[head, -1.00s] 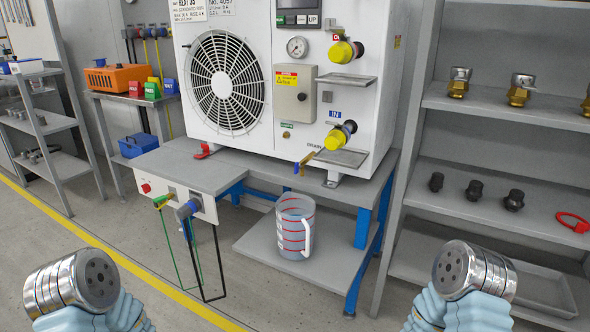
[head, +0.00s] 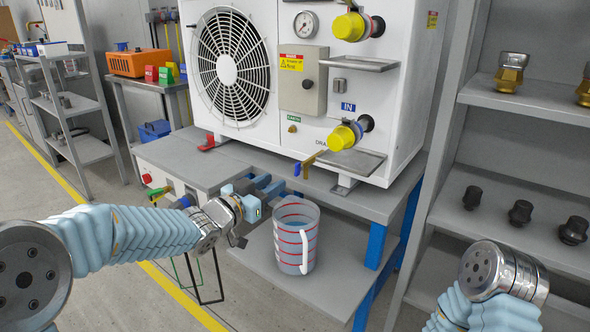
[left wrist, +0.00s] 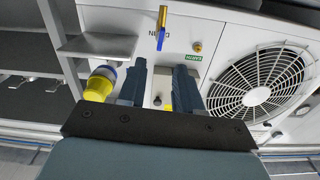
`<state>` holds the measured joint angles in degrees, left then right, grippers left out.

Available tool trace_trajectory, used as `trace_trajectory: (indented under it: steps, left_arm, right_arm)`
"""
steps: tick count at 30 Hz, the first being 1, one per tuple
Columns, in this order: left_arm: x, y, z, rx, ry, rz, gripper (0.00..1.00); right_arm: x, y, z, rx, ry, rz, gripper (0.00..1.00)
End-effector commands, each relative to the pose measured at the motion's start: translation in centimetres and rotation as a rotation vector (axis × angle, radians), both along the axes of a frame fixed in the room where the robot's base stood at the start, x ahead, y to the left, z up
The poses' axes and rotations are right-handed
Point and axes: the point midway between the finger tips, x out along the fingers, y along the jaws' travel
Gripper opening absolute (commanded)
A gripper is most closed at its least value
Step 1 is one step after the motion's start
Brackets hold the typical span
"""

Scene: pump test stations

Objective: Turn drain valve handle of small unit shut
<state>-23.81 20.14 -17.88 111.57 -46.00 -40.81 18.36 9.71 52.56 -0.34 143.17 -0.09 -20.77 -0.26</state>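The drain valve of the small white unit (head: 400,85) sticks out low on its front, with a brass body (head: 312,158) and a blue handle (head: 297,169). In the left wrist view the brass valve (left wrist: 162,17) and its blue handle (left wrist: 160,40) appear at the top, beyond the fingertips. My left gripper (head: 272,186) is just left of and below the handle, apart from it. In the left wrist view its two dark blue fingers (left wrist: 160,75) stand apart with nothing between them. On the right only a part of my right arm shows; its gripper is out of view.
A clear jug with red bands (head: 283,244) stands on the lower shelf below the valve. A yellow-capped port (head: 342,138) and a grey drip tray (head: 350,163) sit right of the valve. A grey shelf rack (head: 500,140) stands at the right.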

Motion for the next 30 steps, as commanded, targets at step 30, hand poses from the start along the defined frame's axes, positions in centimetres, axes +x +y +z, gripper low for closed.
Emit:
trace_trajectory:
  steps: [30]
  left_arm:
    - [7.6, -5.5, -0.1, 0.0, 0.002, 0.001, 0.08]
  right_arm:
    - [-0.1, 0.3, 0.9, 0.004, 0.003, 0.006, 0.47]
